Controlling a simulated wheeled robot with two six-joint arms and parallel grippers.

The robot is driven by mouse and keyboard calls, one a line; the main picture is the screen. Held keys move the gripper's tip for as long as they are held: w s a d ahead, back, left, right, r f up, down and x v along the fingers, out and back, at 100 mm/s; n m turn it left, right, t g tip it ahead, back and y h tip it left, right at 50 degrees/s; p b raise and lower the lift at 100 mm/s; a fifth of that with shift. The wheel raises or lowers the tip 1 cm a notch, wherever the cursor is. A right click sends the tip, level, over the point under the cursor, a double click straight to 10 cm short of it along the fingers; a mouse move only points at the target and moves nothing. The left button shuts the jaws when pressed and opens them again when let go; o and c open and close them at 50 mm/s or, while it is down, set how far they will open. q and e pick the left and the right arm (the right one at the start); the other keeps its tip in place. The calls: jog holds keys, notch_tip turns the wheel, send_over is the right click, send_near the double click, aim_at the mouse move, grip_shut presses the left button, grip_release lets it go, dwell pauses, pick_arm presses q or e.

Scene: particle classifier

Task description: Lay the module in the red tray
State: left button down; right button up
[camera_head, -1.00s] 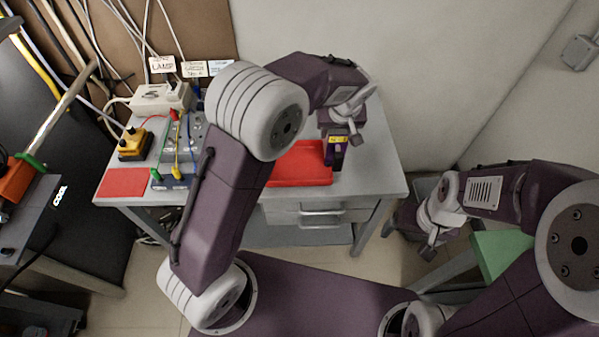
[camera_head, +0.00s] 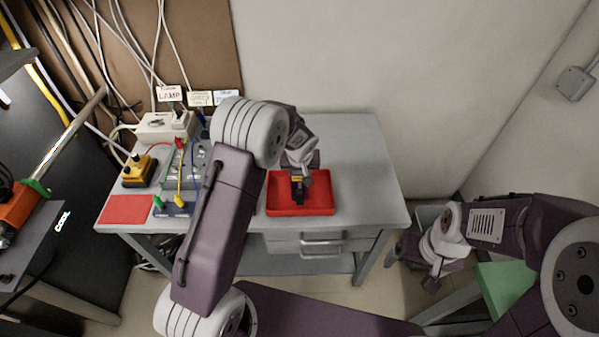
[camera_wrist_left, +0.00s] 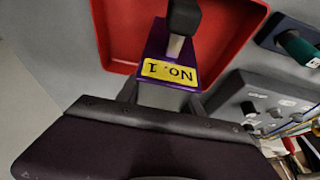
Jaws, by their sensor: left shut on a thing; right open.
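The red tray (camera_head: 318,205) lies on the grey table, right of the circuit boards. My left gripper (camera_head: 298,194) is over the tray, pointing down. It is shut on the module (camera_wrist_left: 157,42), a purple block with a yellow label reading "No. 1" and a dark top part. The module also shows small and dark in the head view (camera_head: 297,183). In the left wrist view the red tray (camera_wrist_left: 238,25) surrounds the module's far end; I cannot tell whether the module touches the tray floor. My right gripper (camera_head: 432,277) is open and empty, low at the right, off the table.
A red mat (camera_head: 127,209) lies at the table's left front. Circuit boards with cables (camera_head: 178,165), a yellow-black device (camera_head: 139,170) and a white power box (camera_head: 165,126) stand at the left. The table (camera_head: 365,165) is clear behind and right of the tray.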

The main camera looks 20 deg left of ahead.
pick_arm(q)
jog(key=shift+w+f, duration=0.15)
jog(key=shift+f, duration=0.15)
jog(key=shift+f, duration=0.15)
jog(key=c, duration=0.8)
grip_release()
jog(key=shift+o, duration=0.2)
